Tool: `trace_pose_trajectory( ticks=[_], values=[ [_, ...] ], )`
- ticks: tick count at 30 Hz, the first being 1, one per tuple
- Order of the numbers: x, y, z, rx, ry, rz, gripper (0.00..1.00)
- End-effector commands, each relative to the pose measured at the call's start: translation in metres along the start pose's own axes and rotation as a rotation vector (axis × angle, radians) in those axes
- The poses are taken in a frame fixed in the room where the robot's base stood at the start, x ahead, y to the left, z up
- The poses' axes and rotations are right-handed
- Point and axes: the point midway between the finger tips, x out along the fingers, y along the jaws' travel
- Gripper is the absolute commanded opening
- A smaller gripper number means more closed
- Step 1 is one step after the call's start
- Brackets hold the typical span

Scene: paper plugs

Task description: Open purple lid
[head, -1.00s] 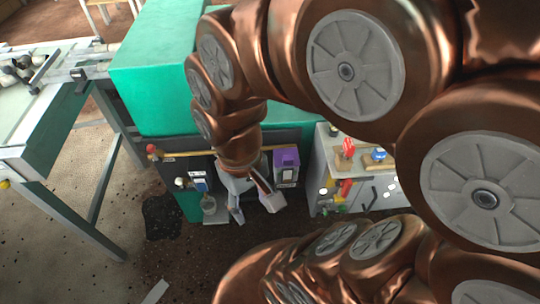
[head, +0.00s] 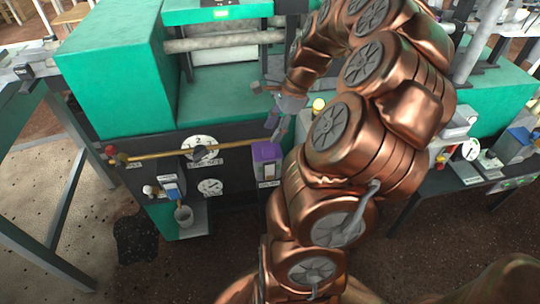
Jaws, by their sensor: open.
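The purple lid (head: 266,152) sits on top of a small grey-white box (head: 267,171) fixed to the dark front panel of the green machine. The lid looks shut. My gripper (head: 278,126) is just above and slightly right of the lid in the picture, with its fingers pointing down toward it. The fingers are apart and hold nothing. I cannot tell whether a fingertip touches the lid. My copper arm hides what lies just right of the box.
A brass rod (head: 215,150) runs across the panel beside the lid. Round white gauges (head: 210,187), a blue-topped dispenser (head: 171,188) and a grey cup (head: 184,215) are left of it. The green machine body (head: 115,75) stands behind. Open floor lies in front.

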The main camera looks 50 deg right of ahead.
Motion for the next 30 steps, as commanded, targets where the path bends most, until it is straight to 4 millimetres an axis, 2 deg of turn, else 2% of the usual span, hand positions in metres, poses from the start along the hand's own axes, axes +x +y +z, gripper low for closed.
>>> trace_pose_trajectory(
  ticks=[1,5,11,24,30],
  values=[
    [0.004,-0.002,-0.011,0.042,-0.006,-0.008,0.5],
    [0.005,-0.005,-0.022,0.095,-0.011,-0.018,0.5],
    [0.018,-0.005,-0.022,0.098,-0.011,-0.018,0.5],
    [0.075,-0.007,-0.02,0.095,-0.011,-0.019,0.5],
    [0.081,-0.007,-0.021,0.094,-0.01,-0.02,0.5]
  ],
)
